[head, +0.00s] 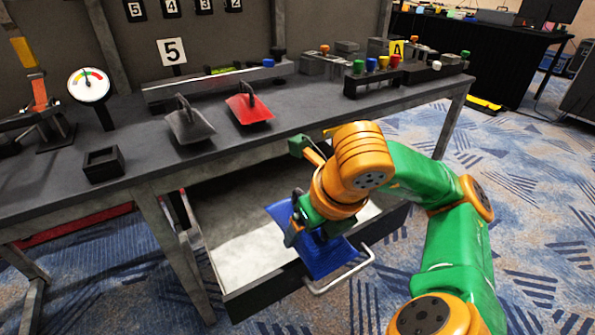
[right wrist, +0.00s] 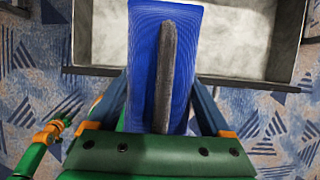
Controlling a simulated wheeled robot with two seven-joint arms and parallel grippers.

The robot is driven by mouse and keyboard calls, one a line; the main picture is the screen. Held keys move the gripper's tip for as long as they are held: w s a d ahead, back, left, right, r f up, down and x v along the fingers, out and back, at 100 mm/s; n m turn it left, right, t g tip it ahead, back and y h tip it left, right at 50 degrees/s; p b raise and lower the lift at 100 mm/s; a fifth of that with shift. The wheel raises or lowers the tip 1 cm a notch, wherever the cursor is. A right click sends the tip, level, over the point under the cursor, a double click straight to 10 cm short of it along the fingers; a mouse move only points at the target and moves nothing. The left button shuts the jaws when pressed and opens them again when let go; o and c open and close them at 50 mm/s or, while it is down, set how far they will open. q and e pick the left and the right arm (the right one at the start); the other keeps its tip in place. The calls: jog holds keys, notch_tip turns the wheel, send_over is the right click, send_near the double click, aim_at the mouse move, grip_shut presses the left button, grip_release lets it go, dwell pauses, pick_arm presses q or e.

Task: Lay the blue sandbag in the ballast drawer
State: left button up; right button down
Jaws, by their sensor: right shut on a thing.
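The blue sandbag (head: 325,255) has a dark strap handle along its top, seen clearly in the right wrist view (right wrist: 145,70). My right gripper (head: 302,228) is shut on it. The bag is tilted in the head view, its far end over the ballast drawer and its near end across the drawer's front edge. The drawer (head: 232,250) is pulled out below the bench, with a pale floor. I cannot tell whether the bag touches it. A small green and orange arm part, likely my left (right wrist: 45,135), shows at the left of the right wrist view; its jaws are unclear.
The grey bench (head: 60,180) stands over the drawer. On it lie a red sandbag (head: 250,108), a grey sandbag (head: 188,125), a small black box (head: 103,164) and a gauge (head: 89,85). The drawer's metal handle (head: 343,275) sticks out in front. Carpet is clear at right.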

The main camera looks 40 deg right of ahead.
aim_at(281, 219)
jog(key=w+f, duration=0.1)
jog(key=w, duration=0.1)
jog(key=w+f, duration=0.1)
jog(key=w, duration=0.1)
jog(key=w+f, duration=0.1)
jog(key=w, duration=0.2)
jog(key=shift+a, duration=0.15)
jog(key=w+f, duration=0.2)
jog(key=f, duration=0.1)
jog(key=w+f+b, duration=0.1)
jog(key=w+f, duration=0.2)
jog(key=shift+w+a, duration=0.2)
jog(key=shift+w, duration=0.1)
notch_tip(281, 219, down, 3)
jog(key=shift+w+r+b, duration=0.1)
jog(key=shift+w+b, duration=0.05)
jog(key=shift+b, duration=0.35)
pick_arm(q)
jog(key=shift+w+d, duration=0.5)
pick_arm(e)
jog(key=shift+f, duration=0.35)
jog(key=shift+f, duration=0.1)
